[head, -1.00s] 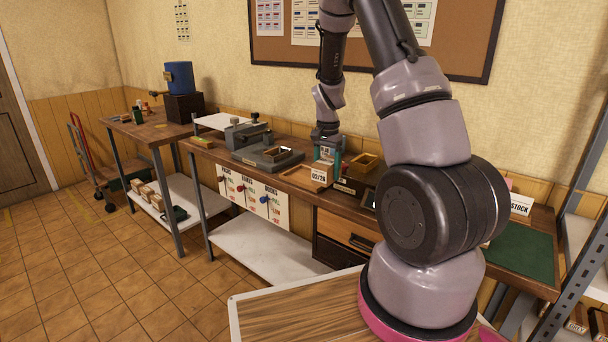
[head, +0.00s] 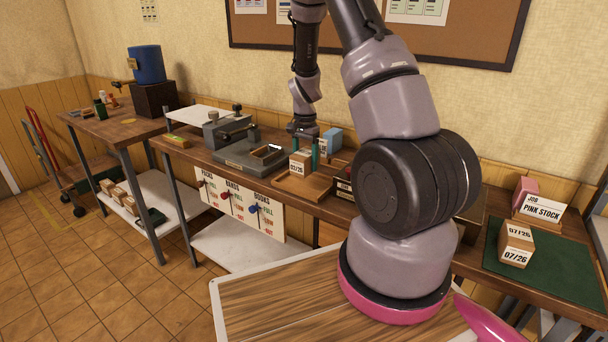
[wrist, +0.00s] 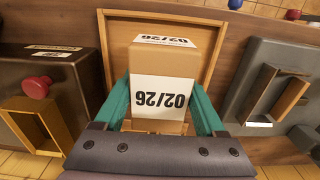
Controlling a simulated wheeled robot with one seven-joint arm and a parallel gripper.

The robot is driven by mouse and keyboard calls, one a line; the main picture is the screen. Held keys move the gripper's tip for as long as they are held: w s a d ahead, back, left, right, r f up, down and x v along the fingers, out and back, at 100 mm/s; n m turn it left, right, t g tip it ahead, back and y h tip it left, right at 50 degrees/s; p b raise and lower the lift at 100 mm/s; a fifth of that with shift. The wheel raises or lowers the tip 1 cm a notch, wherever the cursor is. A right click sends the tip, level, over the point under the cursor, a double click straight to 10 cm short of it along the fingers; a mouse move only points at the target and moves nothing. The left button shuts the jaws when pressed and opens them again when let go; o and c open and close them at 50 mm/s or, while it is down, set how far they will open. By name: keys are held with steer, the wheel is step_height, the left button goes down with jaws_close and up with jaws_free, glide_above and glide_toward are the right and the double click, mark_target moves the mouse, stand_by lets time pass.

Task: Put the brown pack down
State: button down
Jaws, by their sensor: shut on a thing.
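The brown pack (head: 300,164) is a small cardboard block with a white label reading 02/26. My gripper (head: 304,150) is shut on it, with a teal finger on each side. The pack is upright over the shallow wooden tray (head: 320,188) on the long bench. In the wrist view the pack (wrist: 164,65) stands between the fingers (wrist: 165,110), inside the outline of the tray rim (wrist: 215,50). Its underside is hidden, so I cannot tell whether it touches the tray floor.
A grey press (head: 240,148) stands left of the tray. A blue pack (head: 333,138) is behind right. Another brown pack labelled 07/26 (head: 516,245) sits on a green mat (head: 560,270) at the right, near a PINK STOCK card (head: 540,208). My arm hides part of the bench.

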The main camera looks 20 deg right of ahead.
mark_target(305, 153)
steer(key=shift+f, duration=2.35)
steer(key=shift+f, duration=0.15)
jaws_free()
step_height(305, 153, up, 12)
steer(key=shift+r, duration=0.2)
steer(key=s+a+r+n+t, duration=0.1)
steer(key=s+a+r, duration=0.15)
steer(key=r, duration=0.35)
steer(key=s+a+r+n+t+y, duration=0.1)
steer(key=s+r, duration=0.2)
steer(key=r, duration=0.3)
steer(key=s+a+r+n+t, duration=0.1)
steer(key=s+r, duration=0.2)
steer(key=r, duration=0.3)
steer(key=s+a+r+n+t, duration=0.2)
steer(key=s+r, duration=0.3)
steer(key=s, duration=0.3)
steer(key=s+a+r+n+t+y, duration=0.1)
steer(key=s+r, duration=0.3)
steer(key=s, duration=0.5)
steer(key=shift+a+r+n+t, duration=0.4)
steer(key=shift+a+n+t, duration=0.2)
steer(key=shift+a, duration=0.1)
